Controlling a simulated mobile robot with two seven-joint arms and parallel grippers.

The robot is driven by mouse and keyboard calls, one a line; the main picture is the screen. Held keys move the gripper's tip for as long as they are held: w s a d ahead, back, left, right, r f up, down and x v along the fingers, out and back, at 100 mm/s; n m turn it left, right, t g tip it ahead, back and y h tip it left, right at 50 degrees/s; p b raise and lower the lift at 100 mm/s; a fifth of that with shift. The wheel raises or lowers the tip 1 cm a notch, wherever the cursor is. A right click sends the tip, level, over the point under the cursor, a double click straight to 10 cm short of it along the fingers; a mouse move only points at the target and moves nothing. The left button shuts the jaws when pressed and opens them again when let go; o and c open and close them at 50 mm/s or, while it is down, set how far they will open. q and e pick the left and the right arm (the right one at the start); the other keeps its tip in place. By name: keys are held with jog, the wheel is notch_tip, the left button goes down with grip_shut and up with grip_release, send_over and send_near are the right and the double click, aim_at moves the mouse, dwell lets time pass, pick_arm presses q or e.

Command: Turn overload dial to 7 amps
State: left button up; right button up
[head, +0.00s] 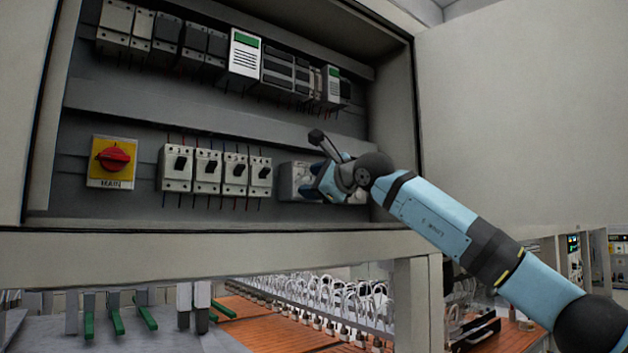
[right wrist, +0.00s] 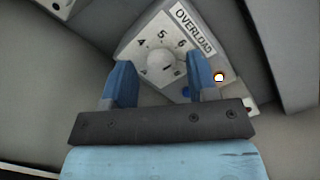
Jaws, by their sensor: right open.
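The overload dial (right wrist: 163,64) is a round pale knob on a light plate (right wrist: 136,44) marked OVERLOAD. The numbers 4, 5 and 6 show around it; other marks are hidden, and I cannot tell its exact setting. My right gripper (right wrist: 158,72) is open, with one blue finger on each side of the knob in the right wrist view; I cannot tell whether they touch it. In the head view the right gripper (head: 318,178) is in front of the overload unit (head: 287,181), hiding most of it. My left gripper is not in view.
Left of the unit are several breakers (head: 207,171) and a red main switch (head: 112,157). The cabinet's right wall (head: 392,130) stands close to my right arm.

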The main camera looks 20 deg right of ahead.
jog(key=shift+c, duration=0.2)
jog(key=c, duration=0.9)
jog(key=shift+f+m+b, duration=0.1)
jog(key=shift+m+b, duration=0.2)
jog(key=shift+b, duration=0.3)
jog(key=m+b, duration=0.3)
jog(key=b, duration=0.1)
jog(key=shift+s+f+m+b, duration=0.1)
jog(key=shift+f+m+b, duration=0.05)
jog(key=shift+m+b, duration=0.2)
jog(key=m+b, duration=0.2)
jog(key=m, duration=0.1)
jog(key=shift+t+b, duration=0.3)
jog(key=shift+b, duration=0.05)
jog(key=shift+r+m+b, duration=0.25)
jog(key=shift+m+b, duration=0.3)
jog(key=shift+m, duration=0.2)
jog(key=shift+r, duration=0.1)
